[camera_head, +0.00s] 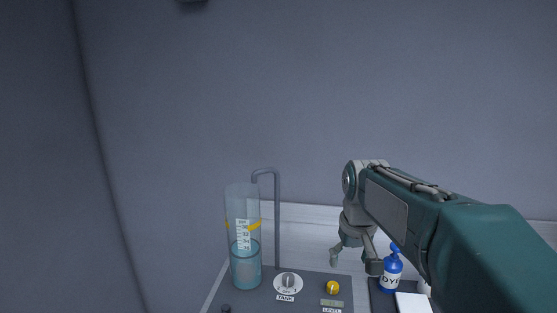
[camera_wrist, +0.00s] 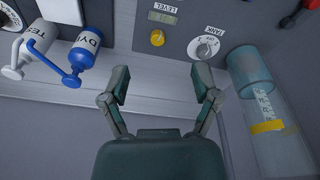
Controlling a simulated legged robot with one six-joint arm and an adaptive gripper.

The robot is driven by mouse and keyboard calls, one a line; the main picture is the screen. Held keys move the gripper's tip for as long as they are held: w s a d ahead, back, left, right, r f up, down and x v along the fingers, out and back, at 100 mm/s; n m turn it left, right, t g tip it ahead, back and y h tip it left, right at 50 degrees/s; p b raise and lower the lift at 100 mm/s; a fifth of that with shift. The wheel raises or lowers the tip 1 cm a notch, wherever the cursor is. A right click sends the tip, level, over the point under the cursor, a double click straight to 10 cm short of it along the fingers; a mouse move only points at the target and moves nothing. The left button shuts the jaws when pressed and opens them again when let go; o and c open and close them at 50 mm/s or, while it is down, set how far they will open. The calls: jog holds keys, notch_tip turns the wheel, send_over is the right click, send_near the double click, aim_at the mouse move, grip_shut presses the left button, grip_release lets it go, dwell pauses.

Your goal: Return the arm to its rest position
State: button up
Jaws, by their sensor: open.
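My arm (camera_head: 440,215) reaches in from the lower right in the head view, with its wrist bent downward. My gripper (camera_head: 352,262) hangs above the panel's right part, left of the blue DYE bottle. In the wrist view my gripper (camera_wrist: 162,92) is open, with nothing between its two fingers. The pale bench surface shows beyond the fingers. The gripper is apart from the bottle and the dials, as far as I can see.
A clear cylinder (camera_head: 245,262) with bluish liquid stands at left beside a bent pipe (camera_head: 277,215). The dark panel carries a TANK dial (camera_head: 288,283) and a yellow LEVEL knob (camera_head: 332,288). The blue DYE bottle (camera_head: 391,272) stands at right; a white bottle (camera_wrist: 37,45) is beside it.

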jog(key=s+f+t, duration=0.1)
jog(key=s+t, duration=0.1)
jog(key=s, duration=0.8)
jog(key=s+f+m+t, duration=0.1)
jog(key=s+f, duration=0.1)
jog(key=s, duration=0.9)
jog(key=shift+t, duration=0.4)
